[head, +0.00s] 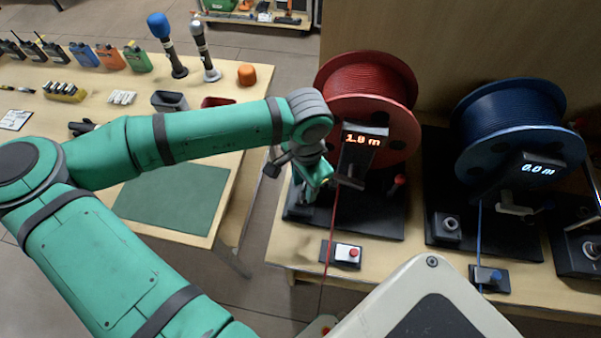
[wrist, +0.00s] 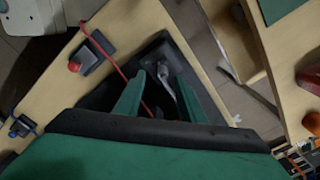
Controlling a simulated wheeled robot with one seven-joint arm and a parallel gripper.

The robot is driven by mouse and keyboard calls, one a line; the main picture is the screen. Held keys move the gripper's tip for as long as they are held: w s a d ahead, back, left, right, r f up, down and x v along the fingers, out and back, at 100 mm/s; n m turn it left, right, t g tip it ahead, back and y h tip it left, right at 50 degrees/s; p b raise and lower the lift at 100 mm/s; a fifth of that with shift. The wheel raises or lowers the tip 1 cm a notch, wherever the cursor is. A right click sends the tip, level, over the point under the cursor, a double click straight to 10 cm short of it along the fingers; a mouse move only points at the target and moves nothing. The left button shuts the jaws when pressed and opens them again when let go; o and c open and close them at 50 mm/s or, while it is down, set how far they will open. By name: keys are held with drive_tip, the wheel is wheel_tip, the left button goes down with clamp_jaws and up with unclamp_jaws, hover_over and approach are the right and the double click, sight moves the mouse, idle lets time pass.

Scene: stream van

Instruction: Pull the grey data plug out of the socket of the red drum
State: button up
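The red drum (head: 372,82) stands on a black base at the back centre, a lit display on its front. In the head view my gripper (head: 318,183) points down over the base's front-left part and hides the socket area. In the wrist view my gripper (wrist: 160,80) is open, its two green fingers apart. A light grey piece, apparently the data plug (wrist: 164,76), lies between the fingers beside a dark block, apparently the socket (wrist: 154,48). I cannot tell whether the fingers touch the plug, or how deep it sits.
A red cable (head: 332,232) runs from the drum past a red-button box (head: 347,253). The blue drum (head: 515,125) stands to the right with its own box (head: 490,278). A side table at left holds radios, microphones and a green mat (head: 175,197). A gap separates the tables.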

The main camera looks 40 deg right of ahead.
sight(303, 189)
wheel_tip(303, 189, down, 2)
drive_tip(key=shift+f, duration=0.2)
drive_tip(key=shift+w+a+f, duration=0.15)
drive_tip(key=shift+w+f, duration=0.1)
drive_tip(key=shift+f, duration=0.5)
clamp_jaws()
